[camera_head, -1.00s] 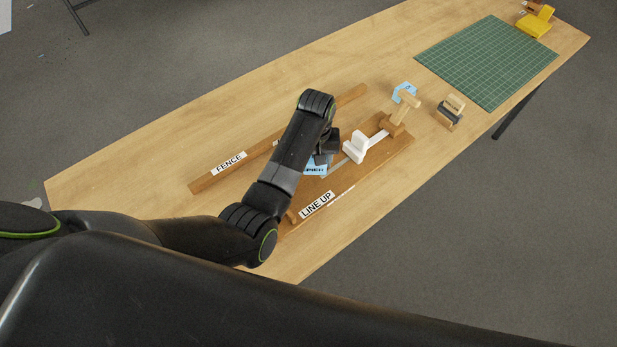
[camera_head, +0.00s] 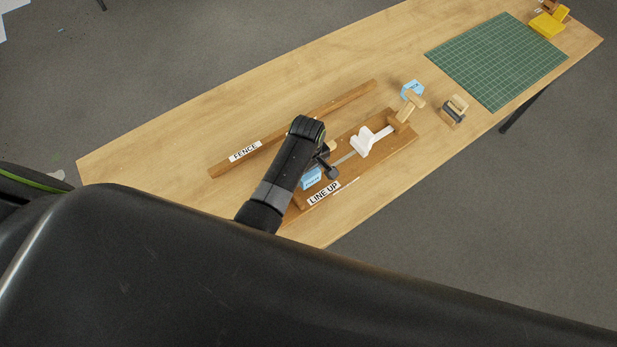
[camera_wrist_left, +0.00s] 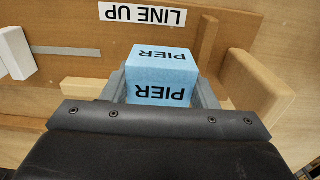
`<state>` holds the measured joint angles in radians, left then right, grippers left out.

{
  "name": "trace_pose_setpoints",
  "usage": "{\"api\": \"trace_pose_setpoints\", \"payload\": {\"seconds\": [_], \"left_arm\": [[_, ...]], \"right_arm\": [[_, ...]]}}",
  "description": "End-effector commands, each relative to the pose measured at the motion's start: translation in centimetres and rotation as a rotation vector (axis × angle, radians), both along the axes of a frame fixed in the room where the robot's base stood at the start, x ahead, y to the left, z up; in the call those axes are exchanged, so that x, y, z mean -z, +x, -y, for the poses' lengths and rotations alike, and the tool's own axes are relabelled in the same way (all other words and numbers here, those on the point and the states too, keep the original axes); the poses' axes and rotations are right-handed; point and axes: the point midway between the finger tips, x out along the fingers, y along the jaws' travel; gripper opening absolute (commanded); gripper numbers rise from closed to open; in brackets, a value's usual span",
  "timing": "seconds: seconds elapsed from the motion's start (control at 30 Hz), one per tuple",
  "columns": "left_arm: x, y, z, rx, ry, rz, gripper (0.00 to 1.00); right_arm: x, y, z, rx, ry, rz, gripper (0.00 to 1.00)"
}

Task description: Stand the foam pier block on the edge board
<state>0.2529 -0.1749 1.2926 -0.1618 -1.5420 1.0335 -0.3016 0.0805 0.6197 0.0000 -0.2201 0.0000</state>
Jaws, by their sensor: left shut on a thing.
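The foam pier block (camera_head: 311,179) is light blue with PIER printed on it. It shows upside down in the left wrist view (camera_wrist_left: 163,72). My left gripper (camera_head: 324,171) is shut on it, with a grey finger on each side in the left wrist view (camera_wrist_left: 165,88). The block is over the left end of the brown board (camera_head: 340,178) labelled LINE UP, close to that label. I cannot tell whether its underside touches the board. My left arm hides part of the board's left end. My right gripper is not in view.
The long strip labelled FENCE (camera_head: 290,130) lies behind. Another blue block (camera_head: 412,88), a dark-and-wood piece (camera_head: 454,110) and a green mat (camera_head: 497,62) are to the right.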

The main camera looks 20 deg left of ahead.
Motion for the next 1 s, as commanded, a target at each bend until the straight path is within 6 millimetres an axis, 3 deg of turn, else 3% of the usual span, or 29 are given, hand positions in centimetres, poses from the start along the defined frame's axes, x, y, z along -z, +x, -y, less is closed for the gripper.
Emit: {"api": "trace_pose_setpoints", "payload": {"seconds": [0.23, 0.43, 0.9, 0.93, 1.0], "left_arm": [[1.8, 0.0, 0.0, 0.000, 0.001, -0.002, 0.33], [4.3, 0.0, 0.0, 0.000, 0.000, 0.001, 0.33], [4.7, 0.0, 0.0, 0.001, -0.001, 0.001, 0.33], [4.6, 0.0, 0.0, 0.001, 0.000, 0.001, 0.57], [4.6, 0.0, 0.0, 0.000, 0.000, 0.001, 0.62]], "right_arm": [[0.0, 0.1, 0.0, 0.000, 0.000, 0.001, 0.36], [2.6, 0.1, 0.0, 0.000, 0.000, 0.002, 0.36], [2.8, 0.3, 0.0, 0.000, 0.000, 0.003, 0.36], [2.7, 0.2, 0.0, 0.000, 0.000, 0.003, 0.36], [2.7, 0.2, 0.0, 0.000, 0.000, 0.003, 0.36]]}}
